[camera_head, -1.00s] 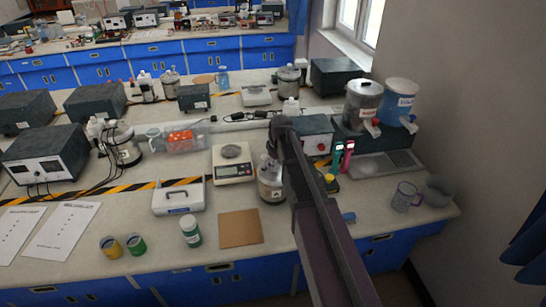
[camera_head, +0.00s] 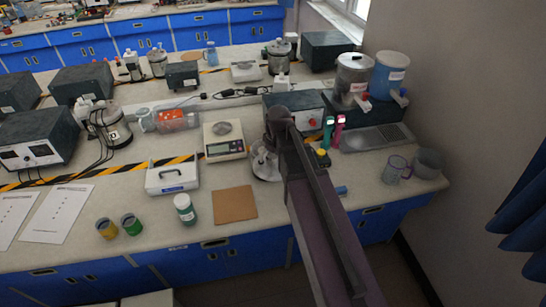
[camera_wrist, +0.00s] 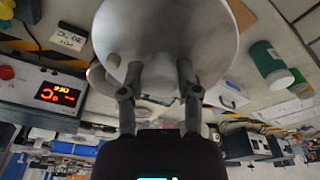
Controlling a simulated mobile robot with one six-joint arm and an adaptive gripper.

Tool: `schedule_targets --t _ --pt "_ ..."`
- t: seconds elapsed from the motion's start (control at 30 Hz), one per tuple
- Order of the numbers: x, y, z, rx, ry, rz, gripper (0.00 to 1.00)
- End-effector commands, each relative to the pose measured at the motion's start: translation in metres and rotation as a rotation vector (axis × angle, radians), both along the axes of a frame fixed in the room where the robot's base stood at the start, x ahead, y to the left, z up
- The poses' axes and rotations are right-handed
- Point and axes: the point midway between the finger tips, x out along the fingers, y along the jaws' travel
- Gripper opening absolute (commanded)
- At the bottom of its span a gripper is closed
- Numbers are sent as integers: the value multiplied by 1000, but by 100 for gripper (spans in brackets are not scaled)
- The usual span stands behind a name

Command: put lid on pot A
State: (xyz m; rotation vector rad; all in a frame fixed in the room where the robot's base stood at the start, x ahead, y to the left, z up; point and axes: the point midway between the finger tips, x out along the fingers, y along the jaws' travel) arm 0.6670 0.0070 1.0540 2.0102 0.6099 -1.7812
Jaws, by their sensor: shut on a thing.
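My gripper (camera_wrist: 158,85) is shut on a pale grey, round, lid-like thing (camera_wrist: 165,25), which fills the top middle of the wrist view. In the head view my gripper and arm reach in from the bottom right, and the round lid (camera_head: 264,168) shows just below the wrist, right of the balance. The fingertips are hidden there. I cannot tell whether the lid touches anything below it. Metal pots stand at the left (camera_head: 112,128), at the back left (camera_head: 157,63) and at the back (camera_head: 279,57). Their labels are too small to read, so I cannot tell which is pot A.
A balance (camera_head: 224,140), a brown square board (camera_head: 234,205), a green-and-white bottle (camera_head: 185,209) and a white case (camera_head: 172,176) lie near the lid. A box with a red knob (camera_head: 293,108) stands behind my arm. Two dispensers (camera_head: 353,80) (camera_head: 388,75) stand at the right.

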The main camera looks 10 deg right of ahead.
Motion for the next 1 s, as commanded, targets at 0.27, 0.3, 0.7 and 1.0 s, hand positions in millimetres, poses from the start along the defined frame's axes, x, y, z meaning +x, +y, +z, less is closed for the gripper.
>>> schedule_targets --t 0.27,0.3,0.7,1.0 --pt "0 0 0 0 0 0 0" --pt "0 0 0 0 0 0 0" --pt "35 -1 6 -17 -12 32 0" --pt "103 -3 16 -59 -34 103 0"
